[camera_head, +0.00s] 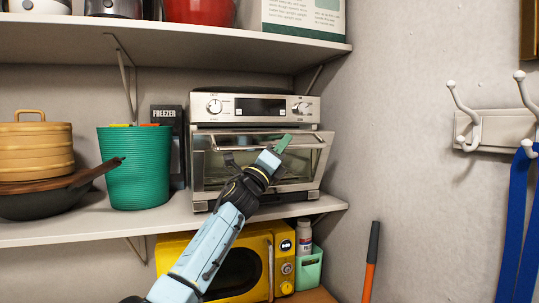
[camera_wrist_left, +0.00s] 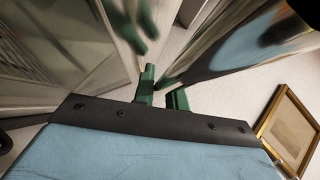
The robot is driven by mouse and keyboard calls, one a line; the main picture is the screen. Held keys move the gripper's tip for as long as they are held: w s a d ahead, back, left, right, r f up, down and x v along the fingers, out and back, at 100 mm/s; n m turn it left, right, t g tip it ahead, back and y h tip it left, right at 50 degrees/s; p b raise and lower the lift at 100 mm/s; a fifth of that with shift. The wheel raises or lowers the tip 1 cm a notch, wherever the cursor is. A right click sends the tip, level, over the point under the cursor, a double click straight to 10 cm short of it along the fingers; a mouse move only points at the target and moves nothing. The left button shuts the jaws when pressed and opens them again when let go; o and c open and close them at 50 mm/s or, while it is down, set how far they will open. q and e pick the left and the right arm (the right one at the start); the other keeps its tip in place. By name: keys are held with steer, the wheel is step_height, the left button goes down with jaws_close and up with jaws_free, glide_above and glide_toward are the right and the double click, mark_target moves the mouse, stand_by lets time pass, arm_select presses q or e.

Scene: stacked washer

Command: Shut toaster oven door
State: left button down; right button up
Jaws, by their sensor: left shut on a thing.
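The silver toaster oven (camera_head: 255,108) stands on the middle shelf, with knobs and a dark display above its glass door (camera_head: 213,172). The door looks partly open, its upper edge tilted out from the body. My left gripper (camera_head: 283,143) is at the upper front of the door, right of its middle, and is shut on the door handle. In the left wrist view its green fingers (camera_wrist_left: 164,88) are close together beside shiny metal that reflects them. The exact contact is hard to see. My left arm covers part of the door. My right gripper is not in view.
A green ribbed bin (camera_head: 134,170), a dark pan (camera_head: 45,203) and stacked wooden steamers (camera_head: 35,150) stand left of the oven. A yellow microwave (camera_head: 258,238) is below. Wall hooks (camera_head: 468,118) are at right. The upper shelf (camera_head: 210,42) runs above.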

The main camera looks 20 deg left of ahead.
mark_target(274, 133)
arm_select(q)
steer(key=w+a+r+n+y+p, duration=0.1)
steer(key=n, duration=0.1)
steer(key=w+a+r+n+y+p, duration=0.1)
steer(key=w+y, duration=0.1)
steer(key=w+a+r+n+y+p, duration=0.1)
steer(key=n, duration=0.1)
steer(key=shift+w+a+n+g+y+p, duration=0.15)
steer(key=shift+a+n+g+y+p, duration=0.15)
steer(key=shift+g, duration=0.1)
steer(key=shift+w+a+n+y+p, duration=0.3)
steer(key=shift+w+a+n, duration=0.15)
steer(key=shift+w+n, duration=0.2)
steer(key=shift+f, duration=0.1)
steer(key=c, duration=1.5)
jaws_free()
steer(key=shift+o, duration=0.3)
steer(key=shift+s+a, duration=0.1)
steer(key=shift+a, duration=0.05)
